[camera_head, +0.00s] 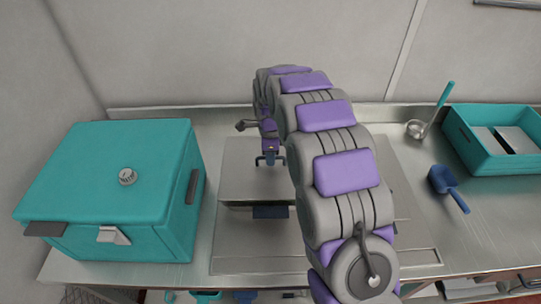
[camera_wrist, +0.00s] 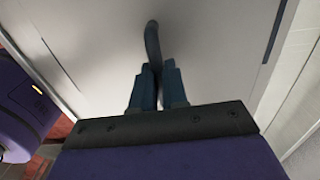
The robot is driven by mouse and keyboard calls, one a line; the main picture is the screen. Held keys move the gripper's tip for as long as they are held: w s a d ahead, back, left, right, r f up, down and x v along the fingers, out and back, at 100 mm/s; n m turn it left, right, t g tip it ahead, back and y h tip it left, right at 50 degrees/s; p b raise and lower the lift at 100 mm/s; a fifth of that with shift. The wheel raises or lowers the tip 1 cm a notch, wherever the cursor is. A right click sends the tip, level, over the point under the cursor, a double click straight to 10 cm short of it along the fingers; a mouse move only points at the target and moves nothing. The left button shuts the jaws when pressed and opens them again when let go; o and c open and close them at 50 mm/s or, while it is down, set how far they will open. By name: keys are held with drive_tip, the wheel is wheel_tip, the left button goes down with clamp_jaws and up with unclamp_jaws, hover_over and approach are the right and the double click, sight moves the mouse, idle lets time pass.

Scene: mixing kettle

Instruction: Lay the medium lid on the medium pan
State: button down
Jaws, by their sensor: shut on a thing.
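The medium lid (camera_head: 240,180) is a flat, rectangular steel plate in the middle of the head view, left of my arm. My gripper (camera_head: 270,160) is above it. In the wrist view my gripper (camera_wrist: 158,85) has its blue fingers shut on the lid's dark, curved handle (camera_wrist: 153,40), and the pale lid (camera_wrist: 215,50) fills most of the picture. The lid looks about level over the steel well unit. The medium pan cannot be made out for certain; the lid and my arm cover that area. Whether the lid touches anything below cannot be told.
A teal box (camera_head: 110,185) with a closed top stands at the left. At the right are an open teal bin (camera_head: 490,157), a ladle (camera_head: 430,115) and a blue scoop (camera_head: 446,185). The steel counter (camera_head: 470,235) is clear at the front right. A wall runs behind.

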drive_tip(key=shift+a+f, duration=0.2)
drive_tip(key=shift+a, duration=1.7)
drive_tip(key=shift+d, duration=1.6)
drive_tip(key=shift+a+f, duration=0.45)
drive_tip(key=shift+a, duration=0.1)
drive_tip(key=shift+d+f, duration=0.15)
drive_tip(key=shift+d, duration=1.2)
drive_tip(key=shift+d+f, duration=0.1)
drive_tip(key=shift+f, duration=0.05)
drive_tip(key=shift+a+f, duration=0.2)
drive_tip(key=shift+a, duration=0.15)
drive_tip(key=shift+d, duration=0.55)
drive_tip(key=shift+a, duration=0.1)
drive_tip(key=shift+a+f, duration=0.1)
